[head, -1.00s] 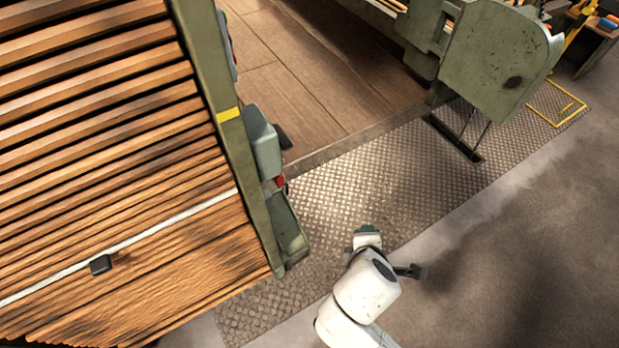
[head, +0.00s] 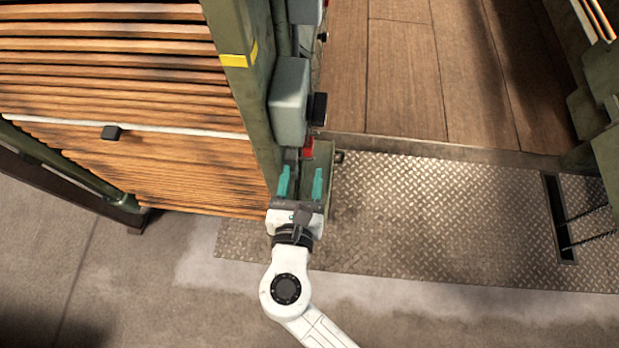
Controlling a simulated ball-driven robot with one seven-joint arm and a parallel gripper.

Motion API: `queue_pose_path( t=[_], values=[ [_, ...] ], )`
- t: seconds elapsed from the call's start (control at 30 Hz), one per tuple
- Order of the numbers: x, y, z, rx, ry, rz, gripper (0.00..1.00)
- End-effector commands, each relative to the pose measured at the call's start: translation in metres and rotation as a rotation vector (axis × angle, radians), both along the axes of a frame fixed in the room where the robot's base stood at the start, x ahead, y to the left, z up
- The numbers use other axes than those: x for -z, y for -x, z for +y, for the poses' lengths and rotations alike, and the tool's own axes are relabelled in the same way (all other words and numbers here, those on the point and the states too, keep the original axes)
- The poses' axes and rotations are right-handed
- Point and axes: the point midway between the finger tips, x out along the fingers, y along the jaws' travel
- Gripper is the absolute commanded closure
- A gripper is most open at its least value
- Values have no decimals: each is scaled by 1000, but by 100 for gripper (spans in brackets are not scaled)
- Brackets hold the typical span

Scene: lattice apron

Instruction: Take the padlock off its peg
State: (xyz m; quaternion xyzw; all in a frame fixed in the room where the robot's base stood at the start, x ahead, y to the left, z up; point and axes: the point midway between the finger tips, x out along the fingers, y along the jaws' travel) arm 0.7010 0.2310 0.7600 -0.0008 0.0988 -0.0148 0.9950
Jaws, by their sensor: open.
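A small red thing (head: 307,148), which looks like the padlock, sits low on the side of the green post (head: 237,60), just under a grey box (head: 289,100). Its peg and shackle are too small to make out. My gripper (head: 302,172) points up the picture toward the red thing, with its two teal fingers apart and nothing between them. The fingertips are just below the red thing in the picture. I cannot tell how far apart they are in depth.
Stacked wooden slats (head: 110,60) fill the left, close beside the gripper. A black knob-like part (head: 319,108) sticks out right of the grey box.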

Motion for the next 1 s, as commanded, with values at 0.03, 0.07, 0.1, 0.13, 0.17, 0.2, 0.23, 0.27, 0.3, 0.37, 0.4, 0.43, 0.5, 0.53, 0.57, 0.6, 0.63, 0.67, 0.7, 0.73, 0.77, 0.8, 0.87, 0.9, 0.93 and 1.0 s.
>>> queue_pose_path(
  t=[0.03,0.07,0.1,0.13,0.17,0.2,0.23,0.27,0.3,0.37,0.4,0.43,0.5,0.53,0.57,0.6,0.63,0.67,0.7,0.73,0.77,0.8,0.87,0.9,0.93,1.0],
  values=[
    [1,-7,-1,3,-1,-1,47],
    [2,-11,-1,4,-2,0,47],
    [4,-17,-1,5,-3,0,47],
    [5,-23,-2,6,-3,0,47],
    [6,-28,-2,6,-3,0,47],
    [7,-35,-2,5,-3,0,47],
    [9,-40,-3,5,-2,0,47],
    [9,-46,-3,7,-3,0,47],
    [11,-52,-3,6,-3,0,47],
    [13,-62,-3,6,-3,1,47],
    [14,-68,-4,6,-4,1,47],
    [15,-72,-4,5,-4,1,47],
    [17,-81,-4,6,-4,1,47],
    [18,-84,-4,6,-4,1,47],
    [18,-87,-4,5,-4,1,47],
    [18,-90,-5,5,-4,1,47],
    [19,-92,-5,6,-4,1,47],
    [19,-93,-5,6,-4,2,47],
    [20,-95,-5,6,-4,2,47],
    [20,-96,-5,6,-4,2,47],
    [20,-97,-5,6,-4,2,47],
    [20,-97,-5,6,-4,2,47],
    [20,-98,-5,5,-4,2,47],
    [20,-98,-5,5,-4,2,47],
    [20,-98,-5,5,-4,2,47],
    [20,-97,-5,5,-4,2,47]
  ],
)
